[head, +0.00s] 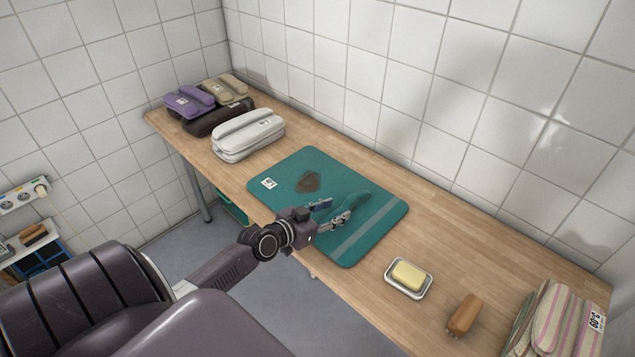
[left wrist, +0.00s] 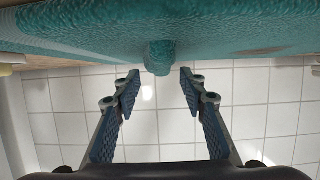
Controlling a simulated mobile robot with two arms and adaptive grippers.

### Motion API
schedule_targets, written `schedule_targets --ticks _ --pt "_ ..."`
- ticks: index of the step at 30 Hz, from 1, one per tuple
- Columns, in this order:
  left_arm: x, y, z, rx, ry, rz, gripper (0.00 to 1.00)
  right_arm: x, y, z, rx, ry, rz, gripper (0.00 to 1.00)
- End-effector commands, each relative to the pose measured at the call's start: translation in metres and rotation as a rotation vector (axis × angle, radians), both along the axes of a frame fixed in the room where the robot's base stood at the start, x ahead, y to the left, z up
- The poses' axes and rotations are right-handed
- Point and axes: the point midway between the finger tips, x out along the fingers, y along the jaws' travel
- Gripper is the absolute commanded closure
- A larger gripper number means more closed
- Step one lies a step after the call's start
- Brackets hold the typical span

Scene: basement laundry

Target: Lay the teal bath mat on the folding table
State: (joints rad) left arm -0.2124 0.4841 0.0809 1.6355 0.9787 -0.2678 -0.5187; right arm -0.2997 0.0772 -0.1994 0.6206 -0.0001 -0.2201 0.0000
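The teal bath mat (head: 290,165) lies flat on the wooden folding table (head: 470,235), with a white label, a dark brown stain (head: 307,182) and pale stripes near one end. A raised teal fold (head: 350,203) stands up from it near my left gripper (head: 335,211). My left gripper is over the mat with its fingers apart. In the left wrist view the mat (left wrist: 235,30) fills the top, and the fold (left wrist: 159,58) hangs centred just beyond the open fingertips (left wrist: 159,88), with a gap on both sides. My right gripper is not in view.
A soap dish (head: 398,288) with yellow soap, a brown brush (head: 465,313) and striped towels (head: 560,322) are at the right. Tiled walls border the table.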

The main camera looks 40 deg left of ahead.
Motion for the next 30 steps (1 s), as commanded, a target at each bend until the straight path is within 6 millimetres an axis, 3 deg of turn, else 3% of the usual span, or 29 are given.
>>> schedule_targets --ticks 6,12,18,30 --pt "-0.037 0.003 0.012 0.002 0.003 -0.002 0.61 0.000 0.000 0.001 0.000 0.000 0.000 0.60" --pt "-0.060 0.005 0.021 0.001 0.002 -0.001 0.61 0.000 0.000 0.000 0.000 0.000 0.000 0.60" --pt "-0.071 0.006 0.026 0.001 0.000 0.000 0.61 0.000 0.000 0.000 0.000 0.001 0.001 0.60" --pt "-0.072 0.006 0.027 0.000 -0.001 -0.001 0.61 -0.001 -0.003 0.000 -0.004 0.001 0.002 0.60"
